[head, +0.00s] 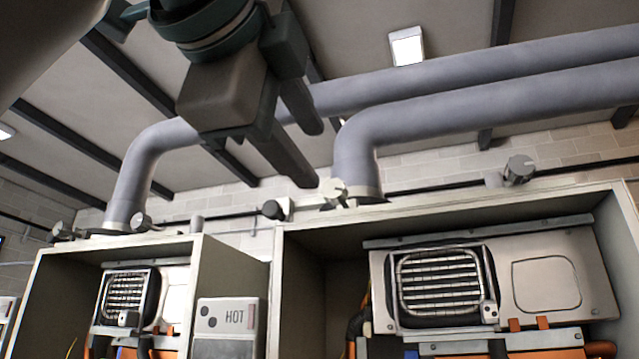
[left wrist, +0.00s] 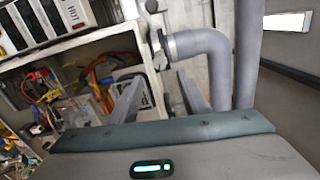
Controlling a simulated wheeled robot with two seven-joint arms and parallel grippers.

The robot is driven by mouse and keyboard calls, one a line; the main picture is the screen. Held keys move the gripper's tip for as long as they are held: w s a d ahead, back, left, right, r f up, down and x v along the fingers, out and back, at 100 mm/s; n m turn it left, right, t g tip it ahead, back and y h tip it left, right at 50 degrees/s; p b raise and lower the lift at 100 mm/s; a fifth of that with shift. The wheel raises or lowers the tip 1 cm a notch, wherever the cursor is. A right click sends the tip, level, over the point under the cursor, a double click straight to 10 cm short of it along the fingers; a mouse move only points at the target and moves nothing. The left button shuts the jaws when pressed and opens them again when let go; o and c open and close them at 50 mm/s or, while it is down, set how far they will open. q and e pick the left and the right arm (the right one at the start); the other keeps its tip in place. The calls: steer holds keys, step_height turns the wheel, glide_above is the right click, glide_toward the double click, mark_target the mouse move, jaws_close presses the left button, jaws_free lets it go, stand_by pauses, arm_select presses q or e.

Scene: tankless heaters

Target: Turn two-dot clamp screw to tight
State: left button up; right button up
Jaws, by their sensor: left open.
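My left gripper (head: 311,157) comes down from the top of the head view, with its two dark fingers apart and nothing between them. Its tips are just above and left of a pale clamp screw knob (head: 334,190) at the foot of the right heater's grey pipe (head: 358,150). In the left wrist view, the gripper (left wrist: 160,84) points toward the collar at the pipe's end, where a small knob (left wrist: 159,58) shows. Another knob (head: 142,221) sits by the left heater's pipe. No dots can be made out on either knob. My right gripper is not in view.
The right heater cabinet (head: 470,211) and left heater cabinet (head: 195,250) stand open-fronted. A dark knob (head: 273,209) and a grey valve (head: 518,169) are near the right cabinet's top. Pipes run overhead.

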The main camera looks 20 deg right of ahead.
arm_select(q)
steer(key=b+v, duration=0.2)
steer(key=v, duration=0.5)
stand_by(0.6)
